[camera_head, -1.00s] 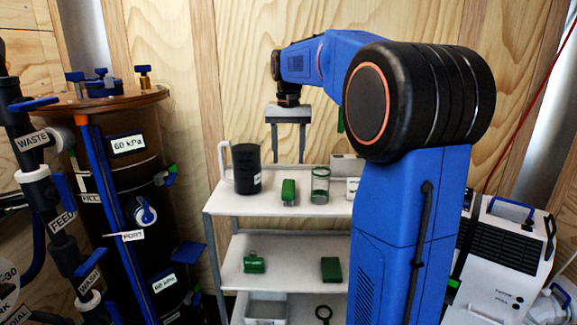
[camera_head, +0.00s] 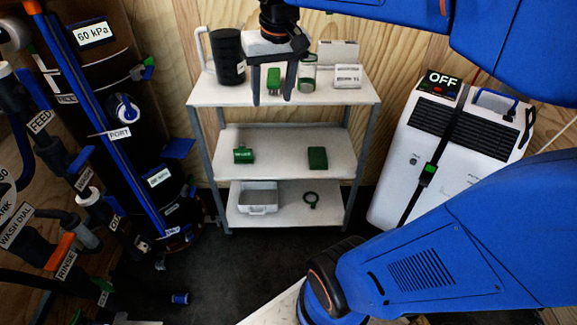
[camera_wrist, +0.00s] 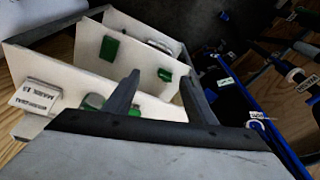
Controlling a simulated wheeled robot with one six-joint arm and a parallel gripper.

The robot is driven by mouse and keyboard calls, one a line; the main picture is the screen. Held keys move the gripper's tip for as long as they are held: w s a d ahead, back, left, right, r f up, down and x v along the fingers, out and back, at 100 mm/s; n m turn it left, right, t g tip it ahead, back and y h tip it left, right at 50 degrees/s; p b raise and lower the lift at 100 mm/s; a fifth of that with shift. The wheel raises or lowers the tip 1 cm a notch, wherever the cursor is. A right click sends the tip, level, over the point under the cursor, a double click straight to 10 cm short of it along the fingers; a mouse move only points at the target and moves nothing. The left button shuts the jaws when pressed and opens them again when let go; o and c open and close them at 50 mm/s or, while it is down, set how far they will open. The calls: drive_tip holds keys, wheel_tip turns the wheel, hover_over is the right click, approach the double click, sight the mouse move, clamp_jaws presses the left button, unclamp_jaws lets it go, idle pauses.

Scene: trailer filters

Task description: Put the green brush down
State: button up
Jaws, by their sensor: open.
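A green block-shaped thing (camera_head: 273,82), likely the green brush, stands on the white cart's top shelf (camera_head: 330,97), between the dark mug and the glass jar. My gripper (camera_head: 272,101) is open, its fingers pointing down. In the head view the block shows between the fingers; whether they touch it or are in front of it I cannot tell. In the wrist view my gripper (camera_wrist: 162,78) has nothing held between its fingertips, and a green piece (camera_wrist: 134,111) shows beside one finger. A labelled green thing (camera_head: 243,155) and a dark green block (camera_head: 317,158) rest on the middle shelf.
The dark mug (camera_head: 228,58), glass jar (camera_head: 307,76) and white labelled box (camera_head: 347,77) stand close by on the top shelf. A bin (camera_head: 257,198) and a dark ring (camera_head: 311,199) are on the bottom shelf. A white machine (camera_head: 452,150) stands right, a piped tank (camera_head: 110,75) left.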

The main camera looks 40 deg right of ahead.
drive_tip(key=s+a+f+n+t, duration=0.1)
drive_tip(key=s+a+f, duration=0.1)
drive_tip(key=s+f, duration=0.4)
drive_tip(key=s+a+f+n+t, duration=0.1)
drive_tip(key=s+a+f+n, duration=0.1)
drive_tip(key=s+f, duration=0.3)
drive_tip(key=shift+s+a+f, duration=0.25)
drive_tip(key=shift+s+f, duration=0.1)
drive_tip(key=shift+s, duration=0.65)
drive_tip(key=shift+o, duration=0.5)
